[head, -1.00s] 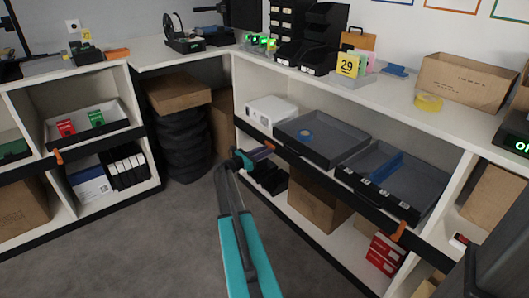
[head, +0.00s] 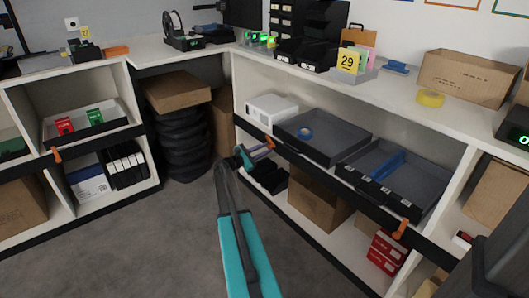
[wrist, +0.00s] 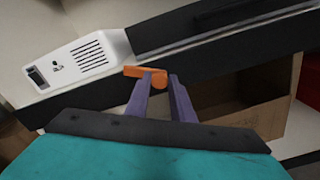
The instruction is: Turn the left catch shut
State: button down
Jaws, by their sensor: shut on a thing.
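The left catch is a small orange lever (head: 270,142) on the black rail along the front of the right-hand shelf. In the wrist view the orange catch (wrist: 146,72) lies across the tips of my purple fingers, sticking out to the left. My gripper (head: 264,147) is at this rail, below the white box, and is shut on the catch. It also shows in the wrist view (wrist: 160,78). The fingers hide part of the catch, so its exact angle to the rail is hard to tell.
Behind the rail are a white box (head: 272,106) and two grey trays, one holding a blue tape roll (head: 305,133). Another orange catch (head: 400,229) is farther right on the rail. Cardboard boxes stand below. The grey floor (head: 140,240) is clear.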

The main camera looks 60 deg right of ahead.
jog(key=shift+a+f+m+b, duration=0.1)
jog(key=shift+m+b, duration=2.05)
jog(key=shift+m, duration=1)
jog(key=shift+f+m+b, duration=0.1)
jog(key=shift+m+b, duration=2.05)
jog(key=shift+m, duration=1)
jog(key=shift+s, duration=0.1)
jog(key=c, duration=1.6)
grip_release()
jog(key=shift+o, duration=0.2)
jog(key=shift+r, duration=0.1)
jog(key=p+v, duration=0.4)
jog(key=v, duration=0.9)
jog(key=shift+a, duration=0.35)
